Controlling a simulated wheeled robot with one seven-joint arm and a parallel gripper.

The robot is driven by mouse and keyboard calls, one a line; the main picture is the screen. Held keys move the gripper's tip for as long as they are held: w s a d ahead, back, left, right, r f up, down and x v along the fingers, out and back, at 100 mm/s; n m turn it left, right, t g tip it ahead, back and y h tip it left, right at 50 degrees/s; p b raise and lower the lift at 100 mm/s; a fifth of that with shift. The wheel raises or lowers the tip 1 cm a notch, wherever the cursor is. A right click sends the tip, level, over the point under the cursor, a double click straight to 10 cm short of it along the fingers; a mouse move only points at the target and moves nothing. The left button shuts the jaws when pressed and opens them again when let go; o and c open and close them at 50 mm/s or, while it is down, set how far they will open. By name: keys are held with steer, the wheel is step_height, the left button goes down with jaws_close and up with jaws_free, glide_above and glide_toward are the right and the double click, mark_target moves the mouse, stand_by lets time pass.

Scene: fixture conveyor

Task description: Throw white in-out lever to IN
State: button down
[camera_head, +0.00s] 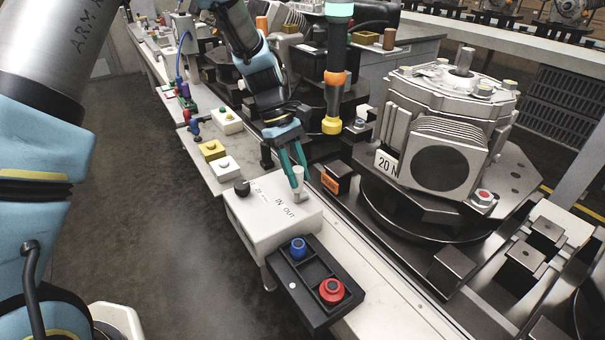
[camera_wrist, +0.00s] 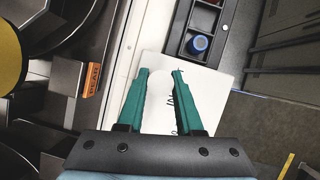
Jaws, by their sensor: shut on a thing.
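The white in-out lever (camera_head: 298,178) stands on top of a white box (camera_head: 262,232) with the printed words IN and OUT. My gripper (camera_head: 297,184) comes down from above, with its two green fingers shut around the lever's upper part. In the wrist view the pale round lever top (camera_wrist: 160,82) shows between the green fingertips, and the white box (camera_wrist: 215,90) lies beneath. The lever's base is partly hidden by the fingers, so I cannot tell its exact tilt.
A black knob (camera_head: 242,187) is on the same box. A large metal housing (camera_head: 440,135) stands right.

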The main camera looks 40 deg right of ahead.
steer(key=w+g+p, duration=0.1)
steer(key=w+g, duration=0.1)
steer(key=shift+w+d+g, duration=0.1)
steer(key=shift+w+g, duration=0.1)
steer(key=shift+g, duration=0.2)
steer(key=shift+w+f+g+b, duration=0.35)
steer(key=shift+w+g, duration=0.35)
steer(key=shift+g, duration=0.3)
steer(key=shift+w+f+g+b, duration=0.2)
steer(key=shift+w+f+g, duration=0.1)
steer(key=shift+w+g, duration=0.55)
steer(key=shift+s+g, duration=0.1)
steer(key=shift+g, duration=0.15)
steer(key=c, duration=0.6)
jaws_free()
steer(key=shift+b+v, duration=1.8)
steer(key=shift+v, duration=3.6)
